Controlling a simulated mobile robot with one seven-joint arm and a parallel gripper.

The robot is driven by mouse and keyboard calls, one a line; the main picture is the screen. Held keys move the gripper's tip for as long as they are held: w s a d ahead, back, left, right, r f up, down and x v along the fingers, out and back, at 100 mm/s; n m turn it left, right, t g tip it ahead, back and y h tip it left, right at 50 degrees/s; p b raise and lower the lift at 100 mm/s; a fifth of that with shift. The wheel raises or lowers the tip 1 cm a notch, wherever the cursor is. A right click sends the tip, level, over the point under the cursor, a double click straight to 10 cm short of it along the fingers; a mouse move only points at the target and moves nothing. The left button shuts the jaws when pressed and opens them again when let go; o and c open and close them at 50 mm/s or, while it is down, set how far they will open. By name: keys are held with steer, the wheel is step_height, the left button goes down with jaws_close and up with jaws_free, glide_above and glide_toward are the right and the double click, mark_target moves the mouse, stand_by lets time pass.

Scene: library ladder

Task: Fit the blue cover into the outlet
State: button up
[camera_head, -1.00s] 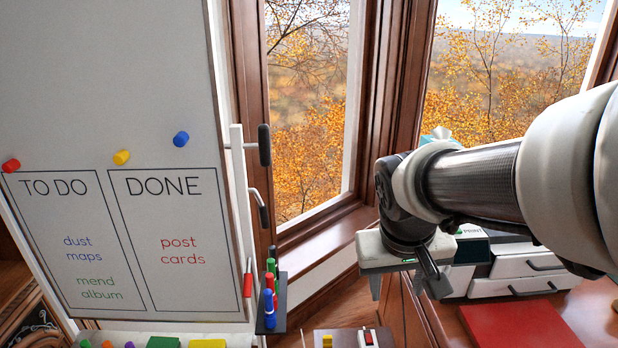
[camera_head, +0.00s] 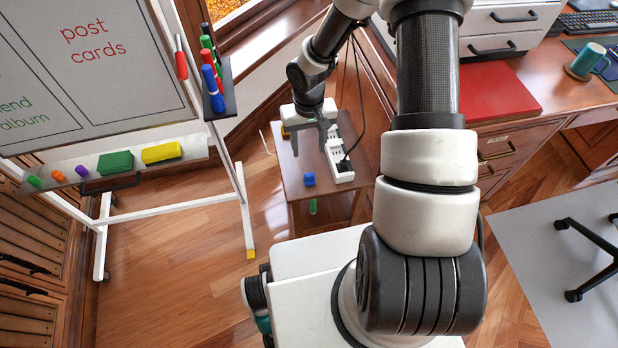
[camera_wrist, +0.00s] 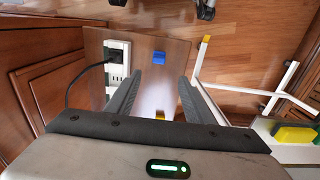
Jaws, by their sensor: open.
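The blue cover (camera_head: 309,179) is a small block lying on the small wooden side table, beside the white outlet strip (camera_head: 341,157). In the wrist view the cover (camera_wrist: 158,57) lies beyond my fingertips, and the outlet strip (camera_wrist: 116,75) runs along its left with a black plug (camera_wrist: 104,64) in it. My gripper (camera_head: 309,149) is over the table, open and apart from the cover. In the wrist view both fingers (camera_wrist: 166,77) point toward the table with nothing between their tips. My gripper hides part of the strip's far end in the head view.
The side table (camera_head: 291,185) has bare wood around the cover. A yellow piece (camera_wrist: 160,117) shows near the table's far edge. A black cable (camera_head: 361,110) rises from the plug. The whiteboard stand (camera_head: 243,205) is to the left, a desk (camera_head: 540,95) to the right.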

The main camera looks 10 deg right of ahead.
mark_target(309, 174)
step_height(309, 174, down, 14)
steer(key=b, duration=0.3)
steer(key=shift+d+f+b, duration=0.15)
steer(key=shift+f+b, duration=0.05)
steer(key=shift+b, duration=0.2)
steer(key=c, duration=1.1)
